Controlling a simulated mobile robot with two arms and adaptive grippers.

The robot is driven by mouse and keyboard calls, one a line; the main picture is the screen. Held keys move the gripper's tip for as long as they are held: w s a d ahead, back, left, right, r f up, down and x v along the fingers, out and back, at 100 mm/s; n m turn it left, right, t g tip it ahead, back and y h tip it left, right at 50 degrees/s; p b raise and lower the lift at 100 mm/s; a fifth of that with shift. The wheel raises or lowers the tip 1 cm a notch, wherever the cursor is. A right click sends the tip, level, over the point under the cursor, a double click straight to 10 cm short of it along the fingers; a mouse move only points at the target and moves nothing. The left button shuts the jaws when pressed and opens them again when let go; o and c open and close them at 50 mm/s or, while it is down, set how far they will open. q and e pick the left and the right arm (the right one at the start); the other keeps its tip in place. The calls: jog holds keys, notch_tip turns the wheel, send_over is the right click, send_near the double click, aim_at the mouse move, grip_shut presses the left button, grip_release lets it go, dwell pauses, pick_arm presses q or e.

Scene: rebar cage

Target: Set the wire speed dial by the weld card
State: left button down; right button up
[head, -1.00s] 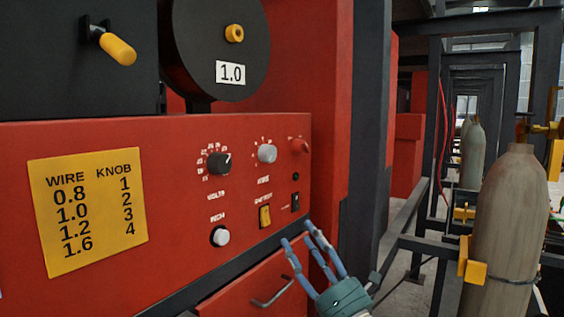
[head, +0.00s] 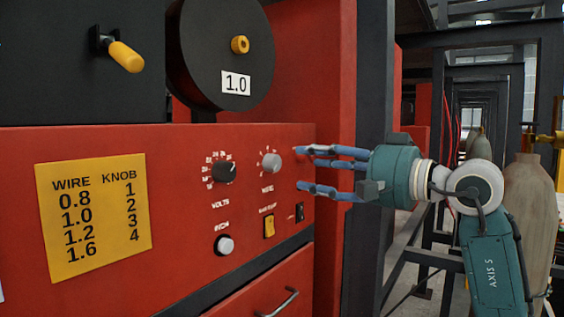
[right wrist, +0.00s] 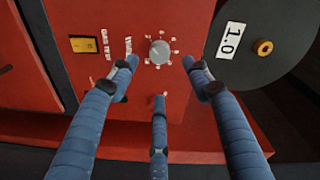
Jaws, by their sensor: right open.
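The wire dial (head: 271,163) is a light grey knob on the red panel, ringed by white marks. It also shows in the right wrist view (right wrist: 159,51). Its pointer setting is too small to read. The yellow weld card (head: 93,262) pairs wire 0.8, 1.0, 1.2, 1.6 with knob 1, 2, 3, 4. The black spool (head: 205,60) carries a white label (head: 236,83) reading 1.0. My right gripper (head: 299,167) is open and empty, its fingers pointing at the panel just right of the dial, apart from it. My left gripper is out of view.
The black volts knob (head: 224,172) is left of the dial. Below are a yellow switch (head: 269,227), a black switch (head: 300,212) and a white inch button (head: 224,245). A drawer handle (head: 279,303) sticks out lower down. A gas cylinder (head: 530,190) stands at right.

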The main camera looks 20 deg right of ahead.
aim_at(277, 162)
jog(key=p+x, duration=0.2)
jog(key=x, duration=0.5)
jog(key=shift+w+a+r, duration=0.1)
jog(key=shift+w+a, duration=0.15)
jog(key=shift+a, duration=0.05)
jog(key=shift+w+a, duration=0.25)
jog(key=shift+w, duration=0.2)
jog(key=c, duration=1.1)
